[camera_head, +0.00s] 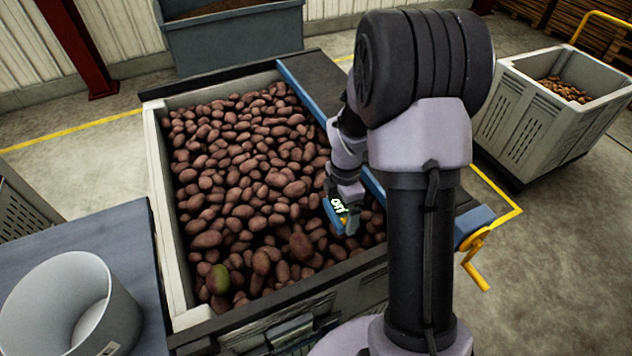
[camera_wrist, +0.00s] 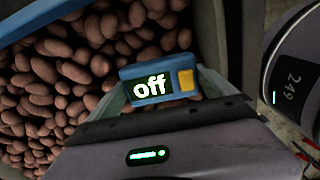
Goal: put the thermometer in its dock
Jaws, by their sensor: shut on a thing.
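The thermometer is a small blue block with a dark display reading "off" and a yellow button. It shows in the wrist view (camera_wrist: 130,98) and in the head view (camera_head: 333,214). My gripper (camera_head: 343,216) is shut on it and holds it above the potatoes, near the right side of the grader bin. The gripper also shows in the wrist view (camera_wrist: 165,98), with a finger on each side of the thermometer. I cannot make out the dock in either view; my arm hides part of the grader's right side.
Potatoes (camera_head: 240,165) fill the grader bin (camera_head: 168,235); one is greenish (camera_head: 217,279). A blue rail (camera_head: 305,95) runs along its right side. A yellow crank (camera_head: 474,262) sticks out at right. A white bucket (camera_head: 30,285) stands at lower left. A grey crate (camera_head: 520,110) stands at right.

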